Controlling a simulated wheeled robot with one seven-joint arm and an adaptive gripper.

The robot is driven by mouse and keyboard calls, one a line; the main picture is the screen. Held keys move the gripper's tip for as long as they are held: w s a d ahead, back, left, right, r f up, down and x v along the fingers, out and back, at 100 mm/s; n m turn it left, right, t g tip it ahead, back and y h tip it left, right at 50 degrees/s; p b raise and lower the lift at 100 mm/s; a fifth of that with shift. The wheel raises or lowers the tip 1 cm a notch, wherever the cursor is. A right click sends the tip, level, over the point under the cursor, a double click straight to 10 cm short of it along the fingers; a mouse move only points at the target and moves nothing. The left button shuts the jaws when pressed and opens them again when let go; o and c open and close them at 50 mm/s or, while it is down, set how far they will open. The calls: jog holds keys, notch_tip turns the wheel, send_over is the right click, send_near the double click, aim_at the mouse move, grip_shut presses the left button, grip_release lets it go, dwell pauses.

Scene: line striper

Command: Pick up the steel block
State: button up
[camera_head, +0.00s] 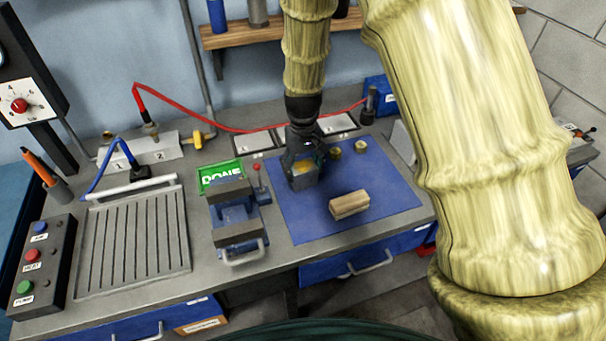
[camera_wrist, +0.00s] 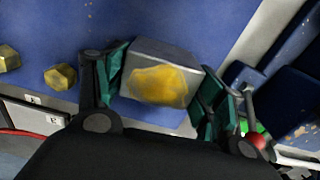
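The steel block (camera_head: 305,177) is a grey block with a yellow patch on one face. It is over the blue mat (camera_head: 290,222) on the workbench, to the right of the vise. My gripper (camera_head: 303,160) is above it with its fingers down around it. In the wrist view the block (camera_wrist: 162,80) sits between the two green finger pads (camera_wrist: 163,84), which appear to touch it on both sides. I cannot tell whether its underside touches the mat.
A wooden block (camera_head: 349,204) and two small brass pieces (camera_head: 335,153) (camera_head: 361,146) lie on the mat. The blue vise (camera_head: 236,215) and a green DONE tray (camera_head: 221,176) stand left. A red hose (camera_head: 215,128) runs behind.

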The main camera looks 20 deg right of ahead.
jog(key=c, duration=0.7)
jog(key=shift+r, duration=0.1)
jog(key=shift+c, duration=0.2)
